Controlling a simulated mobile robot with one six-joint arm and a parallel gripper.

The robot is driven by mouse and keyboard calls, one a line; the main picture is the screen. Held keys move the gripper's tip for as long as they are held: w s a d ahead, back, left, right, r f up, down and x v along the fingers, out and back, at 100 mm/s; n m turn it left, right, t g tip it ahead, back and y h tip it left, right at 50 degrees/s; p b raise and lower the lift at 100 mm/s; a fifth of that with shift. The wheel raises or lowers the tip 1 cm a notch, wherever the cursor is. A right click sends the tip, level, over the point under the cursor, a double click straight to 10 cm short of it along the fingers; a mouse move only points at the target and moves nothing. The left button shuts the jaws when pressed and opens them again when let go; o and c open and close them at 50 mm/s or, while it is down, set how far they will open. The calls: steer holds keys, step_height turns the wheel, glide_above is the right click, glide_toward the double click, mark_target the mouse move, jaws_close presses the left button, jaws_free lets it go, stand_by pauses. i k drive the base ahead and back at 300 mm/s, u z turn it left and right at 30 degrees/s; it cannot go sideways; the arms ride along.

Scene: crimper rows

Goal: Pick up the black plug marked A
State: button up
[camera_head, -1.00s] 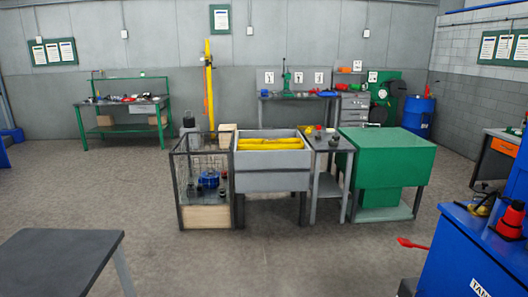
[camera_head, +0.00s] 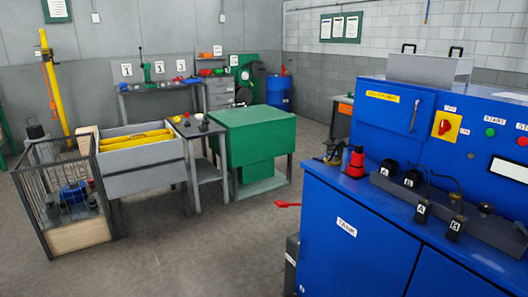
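The blue machine (camera_head: 350,255) on the right carries a dark grey strip (camera_head: 388,187) on its ledge. Two black blocks stand at the strip's left end, one marked A (camera_head: 391,170) and one marked B (camera_head: 412,178). In front of the strip stand two black plugs with thin cables rising from them. The left one, the black plug marked A (camera_head: 423,211), has a small white label. The right one (camera_head: 455,227) has a label that seems to start with B. My gripper is not in view.
A red bottle-shaped object (camera_head: 356,163) and dark tools (camera_head: 333,153) sit on the ledge's left end. A green covered table (camera_head: 252,140), a grey bin (camera_head: 145,155) and a wire cage (camera_head: 60,195) stand left.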

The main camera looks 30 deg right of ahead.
mark_target(424, 207)
steer(key=z, duration=4.65)
steer(key=i, duration=0.1)
steer(key=u, duration=2.95)
steer(key=k, duration=0.95)
steer(key=u, duration=0.15)
steer(key=i, duration=0.65)
steer(key=z, duration=0.05)
